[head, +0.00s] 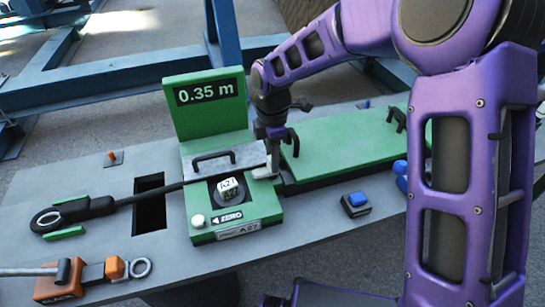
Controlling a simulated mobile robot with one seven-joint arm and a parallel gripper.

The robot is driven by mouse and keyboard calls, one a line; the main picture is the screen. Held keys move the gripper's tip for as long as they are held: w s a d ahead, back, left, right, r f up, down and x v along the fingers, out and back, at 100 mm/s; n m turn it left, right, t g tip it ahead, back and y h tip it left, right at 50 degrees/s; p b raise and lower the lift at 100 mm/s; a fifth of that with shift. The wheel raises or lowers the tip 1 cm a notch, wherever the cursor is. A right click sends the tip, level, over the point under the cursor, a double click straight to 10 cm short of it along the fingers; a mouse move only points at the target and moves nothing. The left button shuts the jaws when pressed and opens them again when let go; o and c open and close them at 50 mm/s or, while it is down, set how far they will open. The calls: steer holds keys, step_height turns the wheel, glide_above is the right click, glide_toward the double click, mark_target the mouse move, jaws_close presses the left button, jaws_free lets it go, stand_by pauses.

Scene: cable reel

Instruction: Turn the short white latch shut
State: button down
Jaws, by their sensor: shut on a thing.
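The short white latch (265,174) is at the right side of the green measuring unit (203,228), beside the grey hinged cover with a black handle. My gripper (272,158) comes down from above with its fingers at the latch and is shut on it. The fingers partly hide the latch, so its exact angle is hard to tell. The unit's upright display (210,93) reads 0.35 m. A black cable (153,192) runs into the unit from the left, under the grey cover (222,163).
A white button (198,221) is at the unit's front left. A long green lid (350,149) lies to the right. A blue button box (356,203) and orange clamp tool (62,279) are on the grey table.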

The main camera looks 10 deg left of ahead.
steer(key=shift+m, duration=0.3)
steer(key=m, duration=0.4)
steer(key=shift+p, duration=0.3)
steer(key=m, duration=0.9)
steer(key=shift+m, duration=2.4)
steer(key=c, duration=0.6)
jaws_free()
steer(key=shift+o, duration=0.2)
